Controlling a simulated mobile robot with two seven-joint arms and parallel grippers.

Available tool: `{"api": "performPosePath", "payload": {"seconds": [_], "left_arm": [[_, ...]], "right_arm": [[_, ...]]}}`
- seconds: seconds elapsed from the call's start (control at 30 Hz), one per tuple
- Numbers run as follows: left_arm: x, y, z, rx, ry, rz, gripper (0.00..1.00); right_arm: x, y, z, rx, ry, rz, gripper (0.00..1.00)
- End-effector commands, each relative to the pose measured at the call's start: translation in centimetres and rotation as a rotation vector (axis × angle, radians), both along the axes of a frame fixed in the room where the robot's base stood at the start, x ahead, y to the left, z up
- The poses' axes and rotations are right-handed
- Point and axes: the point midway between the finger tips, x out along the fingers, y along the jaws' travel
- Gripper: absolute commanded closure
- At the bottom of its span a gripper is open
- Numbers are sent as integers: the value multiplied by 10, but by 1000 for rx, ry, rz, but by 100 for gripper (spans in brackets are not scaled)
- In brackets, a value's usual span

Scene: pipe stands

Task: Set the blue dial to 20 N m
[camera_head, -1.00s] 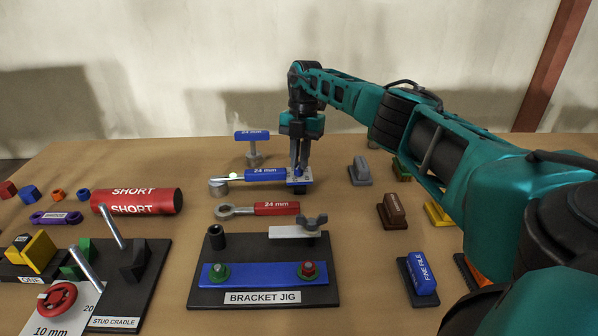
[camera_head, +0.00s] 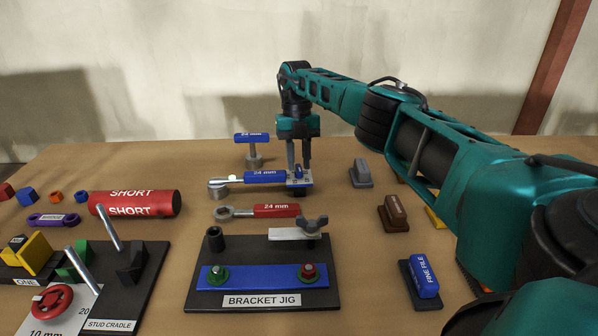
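The blue torque wrench (camera_head: 262,177), marked 24 mm, lies on the table with its head to the left. At its right end is a small pale plate (camera_head: 306,183) with the blue dial (camera_head: 298,173) on it. The dial's scale and pointer are too small to read. My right gripper (camera_head: 298,167) points straight down over the dial, with its two fingers apart and a gap between them. Its fingertips are close to the dial's top; I cannot tell whether they touch it. My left gripper is out of view.
A red 24 mm wrench (camera_head: 270,210) lies just in front. The bracket jig (camera_head: 330,290) stands nearer. A blue T-handled tool (camera_head: 252,138) stands behind. A red SHORT cylinder (camera_head: 140,204) lies left. Brown (camera_head: 395,208) and grey (camera_head: 361,170) blocks stand right.

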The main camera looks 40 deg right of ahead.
Motion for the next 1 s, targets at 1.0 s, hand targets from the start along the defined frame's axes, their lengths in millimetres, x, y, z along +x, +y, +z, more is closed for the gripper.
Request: {"api": "performPosePath", "payload": {"seconds": [1.0], "left_arm": [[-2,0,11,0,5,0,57]], "right_arm": [[0,0,16,0,1,-2,72]]}}
